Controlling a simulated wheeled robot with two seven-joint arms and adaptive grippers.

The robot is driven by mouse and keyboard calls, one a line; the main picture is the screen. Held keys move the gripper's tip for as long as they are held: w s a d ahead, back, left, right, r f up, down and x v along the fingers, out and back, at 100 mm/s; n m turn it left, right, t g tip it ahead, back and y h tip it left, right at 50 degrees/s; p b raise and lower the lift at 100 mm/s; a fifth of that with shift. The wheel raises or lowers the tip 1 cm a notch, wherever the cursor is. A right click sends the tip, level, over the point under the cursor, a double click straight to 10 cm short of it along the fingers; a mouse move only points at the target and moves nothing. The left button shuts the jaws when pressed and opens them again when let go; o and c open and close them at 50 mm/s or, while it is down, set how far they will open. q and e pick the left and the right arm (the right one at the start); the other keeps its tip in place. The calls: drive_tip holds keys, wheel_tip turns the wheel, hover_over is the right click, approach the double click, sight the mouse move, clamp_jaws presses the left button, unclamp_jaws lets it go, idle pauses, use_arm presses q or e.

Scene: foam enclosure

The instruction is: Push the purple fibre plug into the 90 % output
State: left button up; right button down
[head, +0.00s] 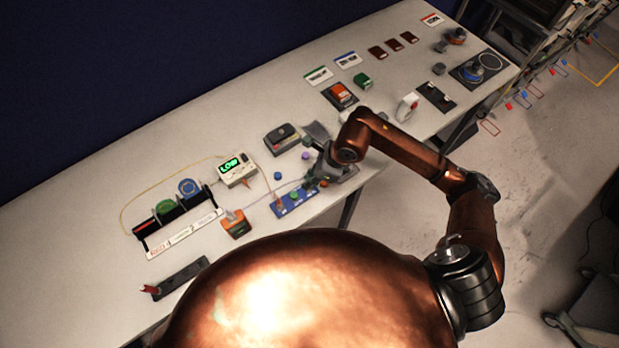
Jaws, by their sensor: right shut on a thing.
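My right gripper (314,181) reaches in from the right, low over the right end of a blue block (284,209). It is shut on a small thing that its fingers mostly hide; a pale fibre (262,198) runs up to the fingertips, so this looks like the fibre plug. Its colour and whether it touches a port cannot be made out. A small purple piece (305,156) lies loose on the table behind the gripper. A green piece (293,195) sits on the block. The 90 % marking is too small to read. My left gripper is not in view.
A meter with a green "LOW" display (229,167) and an orange device (235,224) stand left of the block. A black rack (175,212) with coloured reels is farther left. A dark box (282,138) is behind. The table's front edge lies close by.

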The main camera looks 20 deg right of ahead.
drive_tip(key=shift+f+b, duration=0.35)
drive_tip(key=shift+f, duration=0.1)
drive_tip(key=c, duration=1.8)
unclamp_jaws()
drive_tip(key=v, duration=1.2)
